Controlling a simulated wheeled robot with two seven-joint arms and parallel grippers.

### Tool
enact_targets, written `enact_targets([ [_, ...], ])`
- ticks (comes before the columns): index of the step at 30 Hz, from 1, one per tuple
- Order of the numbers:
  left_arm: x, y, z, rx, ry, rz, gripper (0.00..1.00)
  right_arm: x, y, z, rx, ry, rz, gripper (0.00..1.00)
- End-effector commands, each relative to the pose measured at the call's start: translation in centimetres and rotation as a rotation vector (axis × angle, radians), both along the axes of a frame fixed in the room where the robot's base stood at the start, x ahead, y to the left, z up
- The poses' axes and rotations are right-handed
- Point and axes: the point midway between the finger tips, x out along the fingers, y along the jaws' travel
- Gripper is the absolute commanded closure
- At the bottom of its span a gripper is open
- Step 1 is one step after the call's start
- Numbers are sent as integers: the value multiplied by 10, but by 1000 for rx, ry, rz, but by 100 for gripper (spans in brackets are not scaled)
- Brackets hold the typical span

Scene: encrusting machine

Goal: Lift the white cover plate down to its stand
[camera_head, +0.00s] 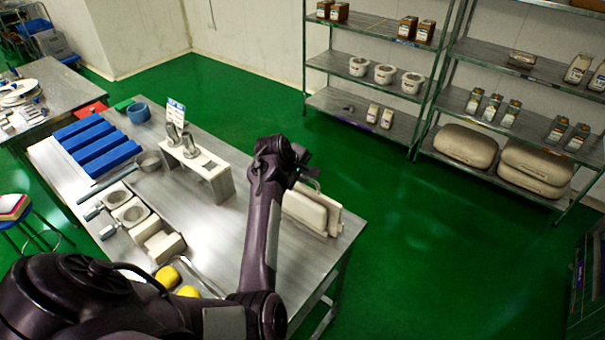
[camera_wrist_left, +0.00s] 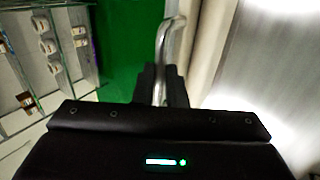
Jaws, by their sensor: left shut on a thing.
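The white cover plate (camera_head: 305,210) is a thick cream-white slab near the right end of the steel table, standing on edge. A paler upright piece, which may be its stand (camera_head: 335,222), shows right beside it. I cannot tell whether the plate touches it or the table. My left gripper (camera_head: 302,176) is at the plate's upper edge. In the left wrist view the left gripper (camera_wrist_left: 160,88) is shut on a curved metal handle (camera_wrist_left: 168,42), beside the cream slab (camera_wrist_left: 207,45). My arm hides part of the plate's left side. My right gripper is not in view.
The steel table (camera_head: 215,230) also holds a white bench-like rack (camera_head: 205,168), blue blocks (camera_head: 100,140), cream containers (camera_head: 130,212) and yellow pieces (camera_head: 167,276). Metal shelves (camera_head: 375,115) stand at the back. Green floor (camera_head: 420,250) is clear to the right.

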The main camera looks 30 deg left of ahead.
Motion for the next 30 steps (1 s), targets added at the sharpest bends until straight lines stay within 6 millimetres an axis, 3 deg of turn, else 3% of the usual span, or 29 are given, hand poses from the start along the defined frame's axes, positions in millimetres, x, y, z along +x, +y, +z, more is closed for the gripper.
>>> enact_targets([
  [5, 1, 1, 3, 3, -5, 1, 100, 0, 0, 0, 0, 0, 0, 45],
  [6, 1, 1, 3, 3, -5, 1, 88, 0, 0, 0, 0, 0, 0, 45],
  [12, 1, 0, 2, 2, -3, 0, 63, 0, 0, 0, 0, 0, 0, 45],
  [17, 0, 0, 1, 1, -2, 1, 63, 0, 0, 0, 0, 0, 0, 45],
  [20, -1, 0, -1, -2, 4, 1, 54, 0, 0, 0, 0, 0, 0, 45],
  [30, 0, 0, 0, 0, 1, 1, 54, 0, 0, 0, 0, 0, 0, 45],
])
